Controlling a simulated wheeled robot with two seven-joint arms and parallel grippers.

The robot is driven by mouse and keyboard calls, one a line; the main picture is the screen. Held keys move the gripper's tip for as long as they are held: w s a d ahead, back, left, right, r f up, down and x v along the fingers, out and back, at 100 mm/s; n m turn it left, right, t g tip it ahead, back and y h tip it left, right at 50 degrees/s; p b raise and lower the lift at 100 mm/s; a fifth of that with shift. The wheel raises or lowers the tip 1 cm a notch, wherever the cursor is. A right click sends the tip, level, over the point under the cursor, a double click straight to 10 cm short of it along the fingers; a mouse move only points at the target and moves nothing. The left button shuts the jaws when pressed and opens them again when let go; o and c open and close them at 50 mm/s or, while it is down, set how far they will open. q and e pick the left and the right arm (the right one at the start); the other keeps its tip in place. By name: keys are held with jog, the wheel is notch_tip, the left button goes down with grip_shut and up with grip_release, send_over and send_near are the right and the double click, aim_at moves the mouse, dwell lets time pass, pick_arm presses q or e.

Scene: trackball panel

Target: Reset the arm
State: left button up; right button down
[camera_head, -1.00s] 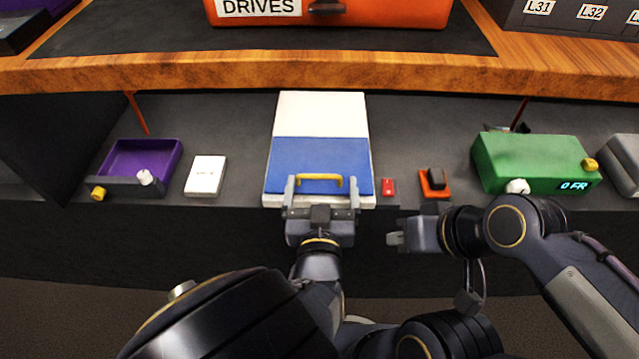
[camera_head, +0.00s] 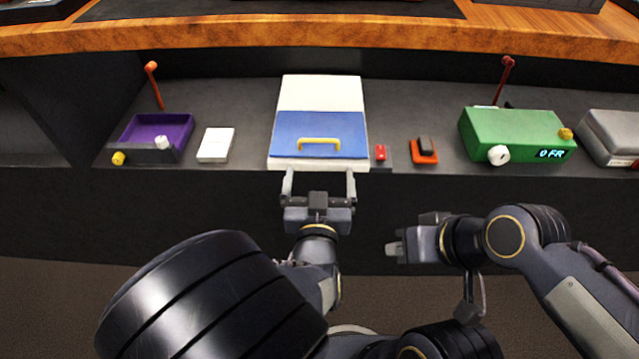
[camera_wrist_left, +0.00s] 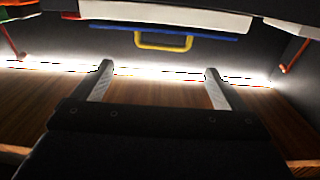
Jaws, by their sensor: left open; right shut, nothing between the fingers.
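My left gripper (camera_head: 319,186) is open and empty. In the head view it stands just in front of the white box with a blue front panel (camera_head: 319,160) and a yellow handle (camera_head: 319,145). Its fingers point toward the box, below the handle in the picture. In the left wrist view the two open fingers (camera_wrist_left: 157,82) have nothing between them, and the yellow handle (camera_wrist_left: 164,46) is beyond them, apart. My right gripper (camera_head: 393,249) is shut and empty, pointing left, in front of the shelf.
On the shelf are a purple tray (camera_head: 128,136) with knobs, a white block (camera_head: 216,145), a small red piece (camera_head: 380,152), an orange switch (camera_head: 424,152), a green box (camera_head: 515,130) with a display and a grey box (camera_head: 612,135). A wooden ledge (camera_head: 240,36) overhangs behind.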

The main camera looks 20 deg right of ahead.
dwell(0.5)
pick_arm(q)
jog(key=a+r+n+g+h, duration=0.15)
jog(key=a+n+g, duration=0.45)
jog(key=a, duration=1)
jog(key=s+a+g+y, duration=0.3)
jog(key=s+a+g, duration=0.2)
jog(key=s+a, duration=1.15)
notch_tip(320, 180, up, 36)
jog(key=m+p, duration=0.1)
jog(key=p, duration=3.5)
jog(key=shift+s+f+g+p, duration=0.2)
jog(key=shift+s+g+p, duration=0.1)
jog(key=shift+s, duration=0.15)
jog(key=shift+d, duration=0.1)
